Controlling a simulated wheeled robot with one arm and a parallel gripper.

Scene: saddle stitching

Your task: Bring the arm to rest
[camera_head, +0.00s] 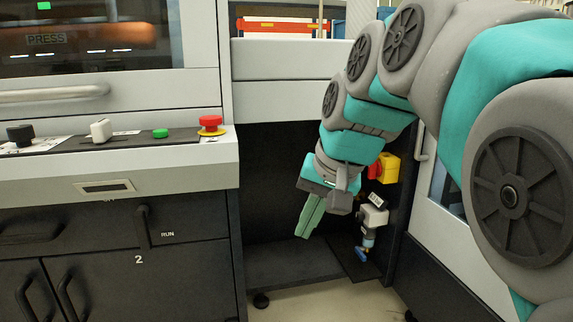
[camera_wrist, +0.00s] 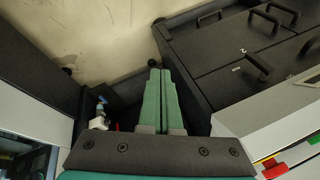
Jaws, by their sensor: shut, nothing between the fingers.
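My gripper (camera_head: 309,217) hangs at the end of my teal and grey arm, its green fingers pointing down and slightly left in front of a dark recess. The fingers are pressed together with nothing between them. In the wrist view my gripper (camera_wrist: 160,72) also shows shut, its two green fingers side by side over the recess floor. My arm reaches in from the right side of the head view and bends downward.
A white and blue valve fitting (camera_head: 373,215) and a yellow box with a red knob (camera_head: 390,168) are right of my gripper. Left stands a machine panel with a red emergency button (camera_head: 211,124) and a lever (camera_head: 141,225). A door (camera_head: 455,210) is at right.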

